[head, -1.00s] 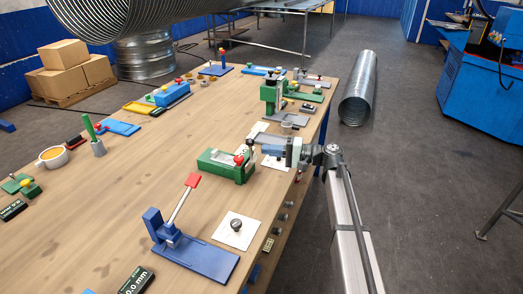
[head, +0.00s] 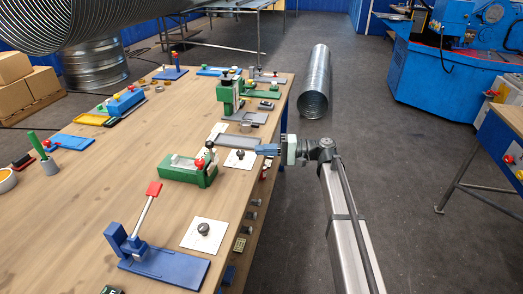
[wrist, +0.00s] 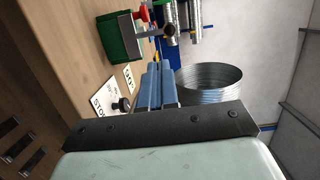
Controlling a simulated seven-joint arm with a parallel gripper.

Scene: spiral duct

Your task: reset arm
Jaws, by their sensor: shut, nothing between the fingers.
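My gripper (head: 260,149) is at the end of my arm, above the right edge of the wooden table (head: 90,210). Its blue fingers are shut with nothing between them. In the wrist view the fingers (wrist: 158,84) lie side by side, pointing away from the camera. In the head view a white plate with a black knob (head: 240,155) lies just left of the fingertips. The green fixture with a red knob (head: 188,170) stands further left, apart from the gripper.
A blue lever fixture with a red handle (head: 160,262) and another knob plate (head: 204,232) are on the near table. A green press (head: 228,95) stands beyond the gripper. A spiral duct (head: 313,95) lies on the floor. Open floor is right of the table.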

